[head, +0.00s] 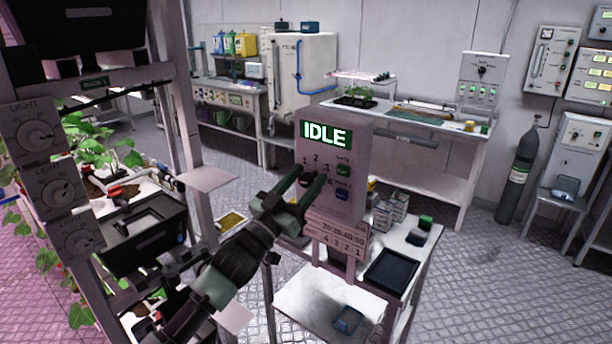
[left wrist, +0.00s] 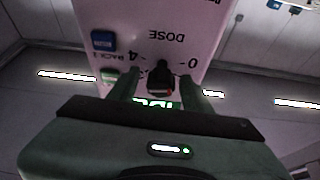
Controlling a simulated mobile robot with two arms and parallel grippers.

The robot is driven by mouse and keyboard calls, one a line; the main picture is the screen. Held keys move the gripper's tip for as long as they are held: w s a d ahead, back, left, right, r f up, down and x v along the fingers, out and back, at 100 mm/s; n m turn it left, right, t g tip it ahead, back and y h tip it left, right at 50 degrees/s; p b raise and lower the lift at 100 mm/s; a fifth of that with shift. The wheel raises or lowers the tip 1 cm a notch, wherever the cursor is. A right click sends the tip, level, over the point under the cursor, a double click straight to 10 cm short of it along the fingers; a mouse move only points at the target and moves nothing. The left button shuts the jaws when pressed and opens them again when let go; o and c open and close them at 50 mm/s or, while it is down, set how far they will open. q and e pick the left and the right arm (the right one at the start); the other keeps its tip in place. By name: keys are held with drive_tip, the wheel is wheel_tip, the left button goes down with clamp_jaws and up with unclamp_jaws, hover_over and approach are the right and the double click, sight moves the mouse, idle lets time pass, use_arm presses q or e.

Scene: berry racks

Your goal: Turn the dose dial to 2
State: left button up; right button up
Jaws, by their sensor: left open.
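The dosing unit (head: 343,137) is a pale upright box with a lit display (head: 326,134) reading IDLE. Below it are small dial numbers, a green button (head: 344,170) and a blue button (head: 342,194). My left gripper (head: 302,186) is in front of the dial in the head view and partly hides it. In the left wrist view the panel is upside down, and the black dose dial (left wrist: 160,76) lies between the open fingers of my left gripper (left wrist: 163,88). My right gripper is out of view.
A number placard (head: 338,240) stands below the unit. The cart holds a black tray (head: 390,268) and small boxes (head: 388,213). A plant rack with knobs (head: 57,187) stands close on the left. A gas cylinder (head: 517,175) stands at the right; open floor lies between.

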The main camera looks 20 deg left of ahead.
use_arm(q)
drive_tip(key=shift+w, duration=0.1)
clamp_jaws()
